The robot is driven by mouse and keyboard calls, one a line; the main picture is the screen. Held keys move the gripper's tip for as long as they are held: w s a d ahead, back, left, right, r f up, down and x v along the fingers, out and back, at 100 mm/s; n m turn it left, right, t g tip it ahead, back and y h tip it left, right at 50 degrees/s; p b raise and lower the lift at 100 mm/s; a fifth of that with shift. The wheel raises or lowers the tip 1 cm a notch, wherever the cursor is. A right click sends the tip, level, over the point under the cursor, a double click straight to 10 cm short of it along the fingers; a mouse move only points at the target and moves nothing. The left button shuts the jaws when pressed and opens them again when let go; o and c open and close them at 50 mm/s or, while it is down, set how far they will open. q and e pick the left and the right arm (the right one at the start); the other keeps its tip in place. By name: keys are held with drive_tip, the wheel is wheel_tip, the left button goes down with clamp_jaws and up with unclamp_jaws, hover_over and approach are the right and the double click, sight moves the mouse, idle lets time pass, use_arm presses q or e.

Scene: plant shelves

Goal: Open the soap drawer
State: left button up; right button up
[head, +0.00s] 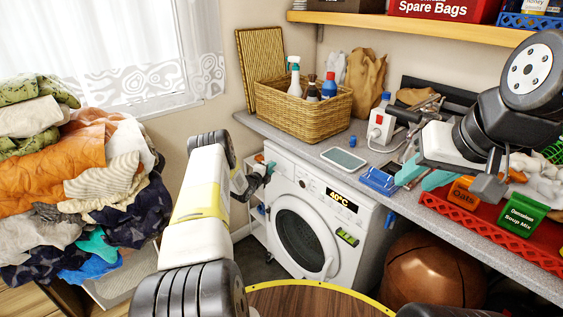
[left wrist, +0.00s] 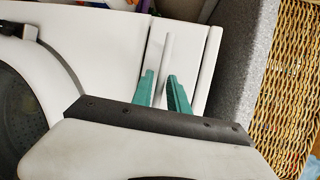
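The white washing machine (head: 308,225) stands under the counter, with its soap drawer (head: 279,166) at the upper left of its front. In the left wrist view the drawer front (left wrist: 192,62) is a white panel with a slim upright handle (left wrist: 167,50). My left gripper (head: 262,170) is at that corner of the machine. In the left wrist view its teal fingers (left wrist: 162,82) stand on either side of the handle, with a gap visible. The drawer looks flush with the machine. My right gripper (head: 425,176) is open and empty above the counter.
The grey counter (head: 300,142) holds a wicker basket (head: 305,112), a tablet (head: 343,160), a blue clip-like item (head: 379,181) and a red tray (head: 480,225). A laundry pile (head: 85,185) is at left. A brown ball (head: 433,270) sits below the counter. A round wooden tabletop (head: 315,300) is in front.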

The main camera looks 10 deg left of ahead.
use_arm(q)
drive_tip(key=shift+w, duration=0.2)
clamp_jaws()
drive_tip(key=shift+f, duration=0.1)
idle(1.3)
